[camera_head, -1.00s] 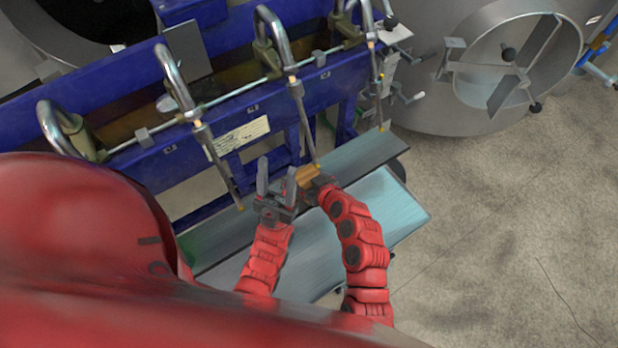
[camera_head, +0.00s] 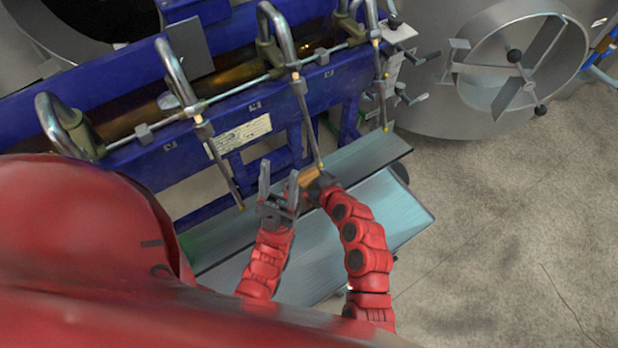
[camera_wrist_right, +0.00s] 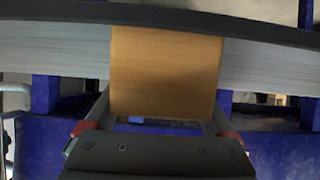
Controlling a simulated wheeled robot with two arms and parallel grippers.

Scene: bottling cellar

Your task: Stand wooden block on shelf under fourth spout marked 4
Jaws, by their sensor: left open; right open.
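The wooden block (camera_head: 311,178) is tan and sits at the shelf, just below the tip of the third spout (camera_head: 276,36) from the left. In the right wrist view the block (camera_wrist_right: 165,72) stands against the pale shelf strip (camera_wrist_right: 55,50), between the fingers of my right gripper (camera_wrist_right: 163,118). These fingers are open; contact with the block is unclear. In the head view my right gripper (camera_head: 318,184) partly hides the block. My left gripper (camera_head: 279,178) is open and empty, just left of the block. No spout number is readable.
The grey-green shelf (camera_head: 365,153) runs under a row of spouts on a blue frame (camera_head: 345,75). Thin rods hang from the spouts close to both grippers. A pale blue panel (camera_head: 395,212) lies nearer me. A steel tank (camera_head: 440,100) stands at right; floor there is clear.

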